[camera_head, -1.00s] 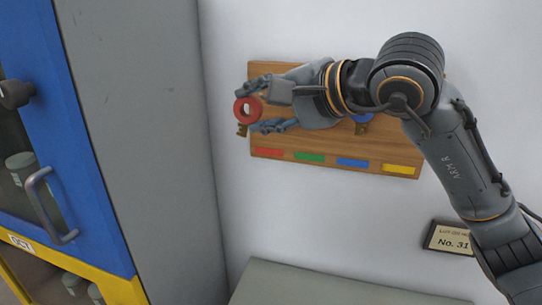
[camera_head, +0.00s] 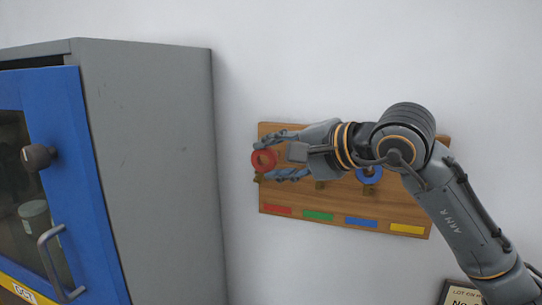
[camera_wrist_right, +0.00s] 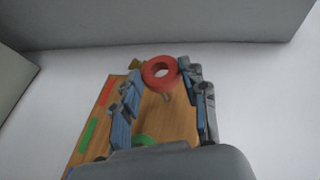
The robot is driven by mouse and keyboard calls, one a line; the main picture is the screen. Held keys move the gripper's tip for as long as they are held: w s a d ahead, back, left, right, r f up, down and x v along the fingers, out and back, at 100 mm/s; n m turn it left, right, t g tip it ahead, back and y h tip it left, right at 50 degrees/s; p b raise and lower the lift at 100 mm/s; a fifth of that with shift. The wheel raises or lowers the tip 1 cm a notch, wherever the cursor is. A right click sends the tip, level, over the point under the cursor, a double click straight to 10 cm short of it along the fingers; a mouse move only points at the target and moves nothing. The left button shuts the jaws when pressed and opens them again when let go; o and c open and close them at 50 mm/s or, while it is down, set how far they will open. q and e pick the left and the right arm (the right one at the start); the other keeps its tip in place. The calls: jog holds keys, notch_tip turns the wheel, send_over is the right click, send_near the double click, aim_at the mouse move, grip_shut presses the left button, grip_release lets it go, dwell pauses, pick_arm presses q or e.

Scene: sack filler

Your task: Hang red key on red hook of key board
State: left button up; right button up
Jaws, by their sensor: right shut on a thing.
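The wooden key board (camera_head: 328,222) hangs on the wall with red, green, blue and yellow labels along its bottom. The red key (camera_head: 263,160), with a ring head and brass bit, is at the board's left end, above the red label (camera_head: 277,210). My right gripper (camera_head: 275,160) is around it, shut on its ring. In the right wrist view the red ring (camera_wrist_right: 161,73) sits between the fingertips, with a peg just below it. I cannot tell whether the ring is on that peg. A blue key (camera_head: 369,174) hangs above the blue label. My left gripper is out of view.
A grey cabinet (camera_head: 150,150) with a blue door (camera_head: 88,200) stands left of the board, with a strip of bare wall between. A small sign (camera_head: 462,295) is at the lower right.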

jog(key=w, duration=0.1)
jog(key=w+p, duration=0.1)
jog(key=w+d, duration=0.1)
jog(key=shift+w+d+f, duration=0.1)
jog(key=shift+w+f, duration=0.1)
jog(key=shift+f, duration=0.05)
jog(key=shift+w+d+f+b, duration=0.15)
jog(key=shift+w+f+b, duration=0.25)
jog(key=shift+w+f, duration=0.15)
dwell(0.5)
jog(key=o, duration=1.1)
